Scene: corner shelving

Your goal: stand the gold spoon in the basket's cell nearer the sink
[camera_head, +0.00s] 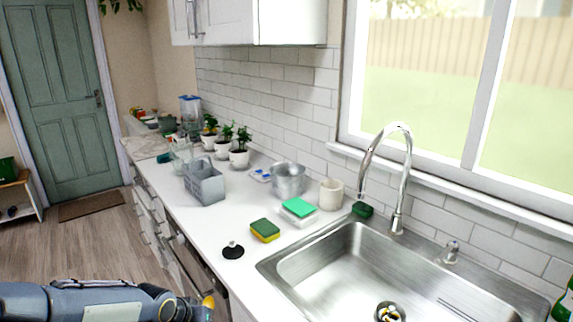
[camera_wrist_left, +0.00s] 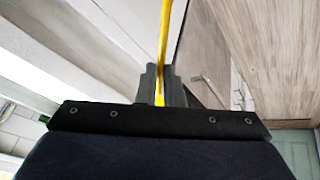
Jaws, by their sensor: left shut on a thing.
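The gold spoon (camera_wrist_left: 164,42) shows in the left wrist view as a thin yellow shaft between the fingers of my left gripper (camera_wrist_left: 161,84), which is shut on it. In the head view my left arm comes in at the bottom left, below the counter's front edge; a yellow bit (camera_head: 208,301) shows at its end. The grey basket (camera_head: 208,187) stands upright on the counter, well beyond the arm and apart from it. Its cell floors are hidden. The steel sink (camera_head: 300,272) is at the right. My right gripper is not in view.
A black stopper (camera_head: 233,251), a green and yellow sponge (camera_head: 265,230), another sponge on a white holder (camera_head: 299,209), a metal pot (camera_head: 288,181) and a white cup (camera_head: 331,193) stand between basket and sink. Potted plants (camera_head: 239,157) are behind the basket. Counter before it is clear.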

